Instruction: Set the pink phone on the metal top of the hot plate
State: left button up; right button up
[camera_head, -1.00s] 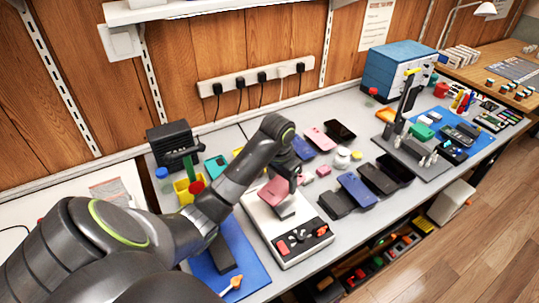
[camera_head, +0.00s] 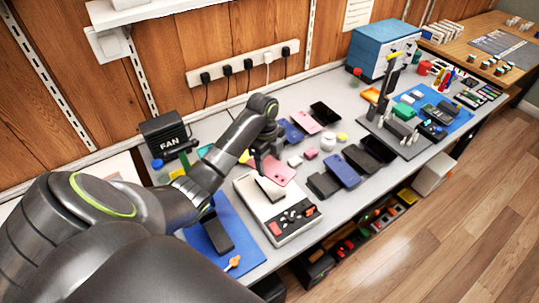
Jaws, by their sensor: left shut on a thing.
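The pink phone (camera_head: 281,172) shows its back, with its camera spot, just beyond the rear edge of the hot plate. My left gripper (camera_head: 262,163) is shut on its left side. Its fingertips are partly hidden, and I cannot tell whether the phone touches the table. The hot plate (camera_head: 246,194) is a white box with a raised grey metal top (camera_head: 270,189) and a dark control strip with red parts at the front. The metal top looks bare. My right gripper is not in view.
Another pink phone (camera_head: 307,122) lies behind. A blue phone (camera_head: 341,169) and dark phones lie to the right. A blue mat (camera_head: 244,252) with a dark block (camera_head: 216,233) is at left. A black fan box (camera_head: 163,133) stands behind. Small pale items sit right of the held phone.

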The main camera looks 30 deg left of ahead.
pick_arm(q)
jog(key=m, duration=0.1)
jog(key=m+p, duration=0.1)
jog(key=m, duration=0.1)
jog(key=shift+r, duration=0.25)
jog(key=shift+m, duration=0.4)
jog(key=b, duration=0.6)
send_over(270, 185)
jog(key=f, duration=0.6)
jog(key=shift+w+a, duration=0.1)
jog(key=shift+a, duration=0.1)
jog(key=shift+f+b, duration=0.5)
jog(key=shift+f, duration=0.5)
jog(key=shift+p, duration=0.4)
jog(key=shift+r+p, duration=0.1)
jog(key=shift+p, duration=0.55)
jog(key=shift+f, duration=0.35)
dwell(0.3)
jog(key=shift+f+p, duration=0.1)
jog(key=shift+p, duration=0.2)
dwell(0.4)
